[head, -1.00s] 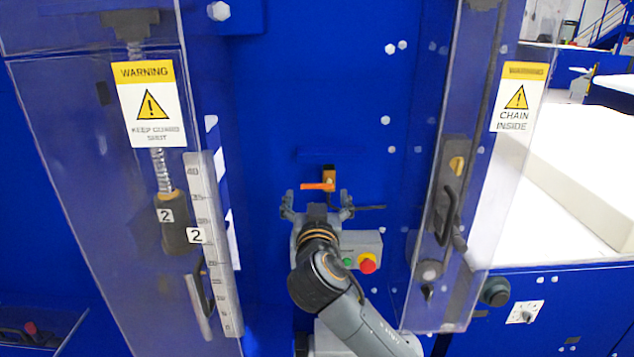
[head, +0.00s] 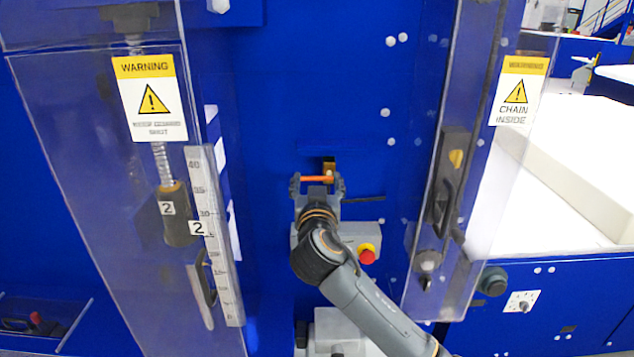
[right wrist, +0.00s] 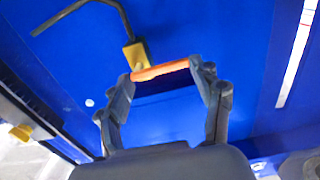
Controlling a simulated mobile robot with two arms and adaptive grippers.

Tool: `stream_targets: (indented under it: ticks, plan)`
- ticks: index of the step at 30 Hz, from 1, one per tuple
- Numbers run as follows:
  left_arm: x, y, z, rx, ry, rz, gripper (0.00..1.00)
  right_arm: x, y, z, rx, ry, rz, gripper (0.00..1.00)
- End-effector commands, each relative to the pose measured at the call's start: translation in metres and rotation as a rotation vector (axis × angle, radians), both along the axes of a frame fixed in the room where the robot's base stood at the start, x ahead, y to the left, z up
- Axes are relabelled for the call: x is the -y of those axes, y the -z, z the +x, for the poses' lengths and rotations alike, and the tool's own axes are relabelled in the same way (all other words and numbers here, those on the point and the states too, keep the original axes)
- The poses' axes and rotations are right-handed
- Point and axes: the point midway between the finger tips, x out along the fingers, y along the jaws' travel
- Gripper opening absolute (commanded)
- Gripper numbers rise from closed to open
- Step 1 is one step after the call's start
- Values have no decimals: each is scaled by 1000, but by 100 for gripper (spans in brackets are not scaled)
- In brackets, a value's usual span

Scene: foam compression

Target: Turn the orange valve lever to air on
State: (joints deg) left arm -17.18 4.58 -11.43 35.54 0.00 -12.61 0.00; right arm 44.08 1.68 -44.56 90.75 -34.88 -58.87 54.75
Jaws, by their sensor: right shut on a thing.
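The orange valve lever (head: 318,179) sits on a small brass valve body (head: 328,166) on the blue machine wall. It lies about level in the head view. My right gripper (head: 317,182) is at the lever, with a finger at each end of it. In the right wrist view the lever (right wrist: 160,70) spans between the two fingertips of my right gripper (right wrist: 162,73), which are shut on its ends. The brass valve body (right wrist: 135,54) shows just beyond the lever, with a dark bent pipe. My left gripper is not in view.
A grey box with a red button (head: 367,254) is just below my right gripper. Clear guards with a warning sign (head: 150,98) on the left and a chain sign (head: 519,92) on the right flank the blue wall. A white foam block (head: 570,180) lies at the right.

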Motion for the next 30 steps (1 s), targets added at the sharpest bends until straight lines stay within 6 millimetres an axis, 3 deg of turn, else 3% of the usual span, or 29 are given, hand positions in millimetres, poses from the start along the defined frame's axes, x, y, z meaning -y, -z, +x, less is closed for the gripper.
stream_targets:
  ticks: [11, 30]
  plan:
    - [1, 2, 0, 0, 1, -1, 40, 0, 3, 0, -1, 0, -97, 34]
    - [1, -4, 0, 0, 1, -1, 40, 3, 17, 0, -2, 0, -669, 34]
